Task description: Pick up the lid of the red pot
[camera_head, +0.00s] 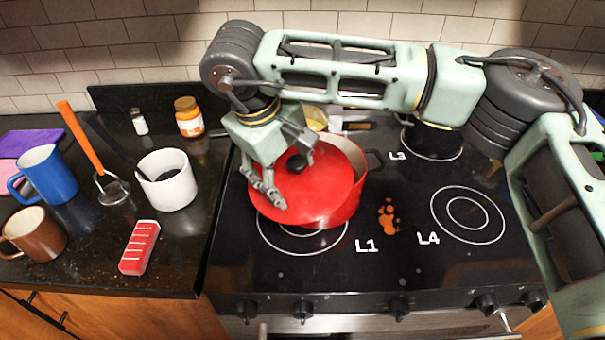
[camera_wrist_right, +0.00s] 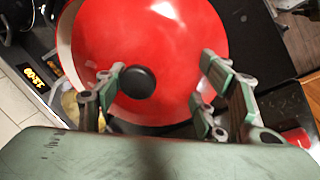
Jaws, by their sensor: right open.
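The red pot (camera_head: 345,207) stands on the stove at the burner marked L1. Its red lid (camera_head: 325,183) lies on top and looks shifted to the left, with part of the pot's inside showing at the right. The lid's black knob (camera_head: 297,163) is partly hidden by my right gripper (camera_head: 290,180) in the head view. In the right wrist view the lid (camera_wrist_right: 185,55) fills the middle, and the knob (camera_wrist_right: 138,82) is between the open fingers, nearer the left finger. My right gripper (camera_wrist_right: 160,95) is open and empty over the lid. My left gripper is not in view.
Left of the stove, the counter holds a white container (camera_head: 168,182), a red-and-white block (camera_head: 140,248), a blue mug (camera_head: 47,175), a brown mug (camera_head: 35,236) and an orange-handled utensil (camera_head: 85,145). A jar (camera_head: 188,118) stands behind. The L4 burner (camera_head: 468,214) is clear.

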